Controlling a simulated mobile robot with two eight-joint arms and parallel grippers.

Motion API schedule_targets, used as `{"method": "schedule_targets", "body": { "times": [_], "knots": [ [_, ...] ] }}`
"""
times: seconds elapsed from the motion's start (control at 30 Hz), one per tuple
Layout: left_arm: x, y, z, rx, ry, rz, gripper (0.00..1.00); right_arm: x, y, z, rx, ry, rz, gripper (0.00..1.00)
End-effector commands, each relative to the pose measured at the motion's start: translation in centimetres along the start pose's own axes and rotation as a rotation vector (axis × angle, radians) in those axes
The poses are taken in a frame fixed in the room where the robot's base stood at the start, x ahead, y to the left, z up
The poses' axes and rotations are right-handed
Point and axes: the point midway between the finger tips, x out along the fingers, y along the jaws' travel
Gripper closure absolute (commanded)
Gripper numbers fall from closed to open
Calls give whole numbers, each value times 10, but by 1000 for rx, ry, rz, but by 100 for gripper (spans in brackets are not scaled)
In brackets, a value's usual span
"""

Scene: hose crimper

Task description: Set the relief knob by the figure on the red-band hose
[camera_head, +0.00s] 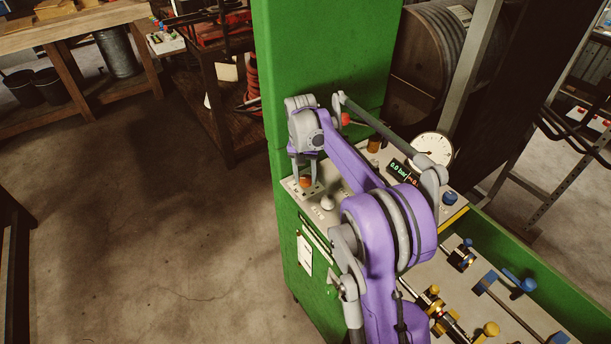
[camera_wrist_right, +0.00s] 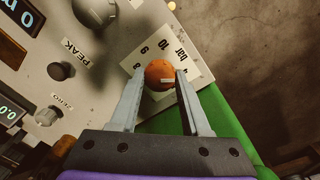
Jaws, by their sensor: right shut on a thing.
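My right gripper (camera_wrist_right: 160,80) is shut on an orange knob (camera_wrist_right: 159,73), one finger on each side of it. In the head view the same knob (camera_head: 305,182) sits at the left end of the control panel, under my right gripper (camera_head: 305,176). A white tag (camera_head: 304,255) hangs on the green cabinet's front; its writing is too small to read. I cannot make out a red-band hose. My left gripper is not in view.
A digital display (camera_head: 399,171) and a round gauge (camera_head: 432,150) stand right of the knob. A black PEAK knob (camera_wrist_right: 61,71) and a ZERO knob (camera_wrist_right: 46,116) are nearby. Blue and yellow fittings lie in the tray (camera_head: 516,318) at lower right. The floor at left is clear.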

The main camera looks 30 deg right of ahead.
Motion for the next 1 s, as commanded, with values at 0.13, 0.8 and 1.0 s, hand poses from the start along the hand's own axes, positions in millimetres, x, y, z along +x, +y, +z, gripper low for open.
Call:
{"method": "schedule_targets", "body": {
  "times": [0.13, 0.8, 1.0],
  "knots": [
    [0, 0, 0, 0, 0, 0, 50, 0, 0, 0, 85, -3, 0, 100],
    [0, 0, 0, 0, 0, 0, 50, -1, 0, -1, 198, -9, 0, 100],
    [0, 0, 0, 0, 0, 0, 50, -1, 0, -1, 197, -9, 0, 43]
  ]
}}
